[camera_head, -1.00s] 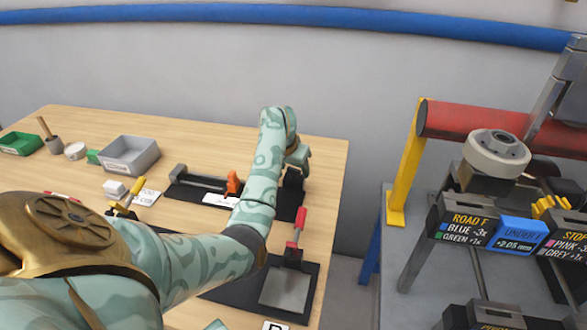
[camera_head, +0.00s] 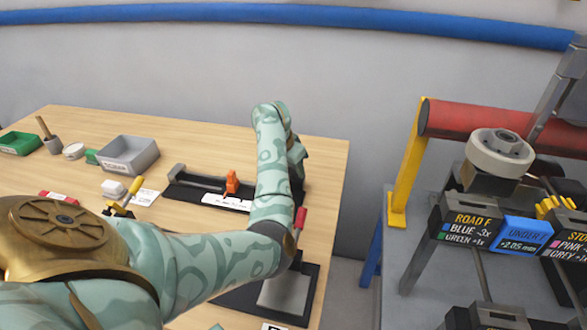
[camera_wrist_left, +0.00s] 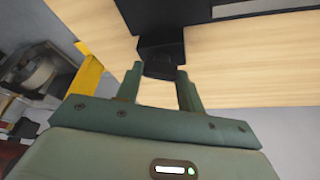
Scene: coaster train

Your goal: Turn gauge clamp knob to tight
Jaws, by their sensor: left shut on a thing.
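The gauge (camera_head: 208,192) is a long black fixture with an orange part on it, at the right back of the wooden table. My left gripper (camera_head: 297,160) is at its right end, partly hidden behind my forearm in the head view. In the left wrist view, my left gripper (camera_wrist_left: 160,88) has its two green fingers on either side of the black clamp knob (camera_wrist_left: 162,68), shut on it. The knob stands against a black block of the gauge (camera_wrist_left: 160,45). The knob is hidden in the head view, and its turn angle cannot be read. My right gripper is out of view.
A black fixture with a grey plate (camera_head: 285,296) and a red handle (camera_head: 300,222) lies close to my left elbow. A grey bin (camera_head: 128,155) and a yellow-handled tool (camera_head: 134,188) are further left. A rack with a red roller (camera_head: 470,122) stands right, past a gap.

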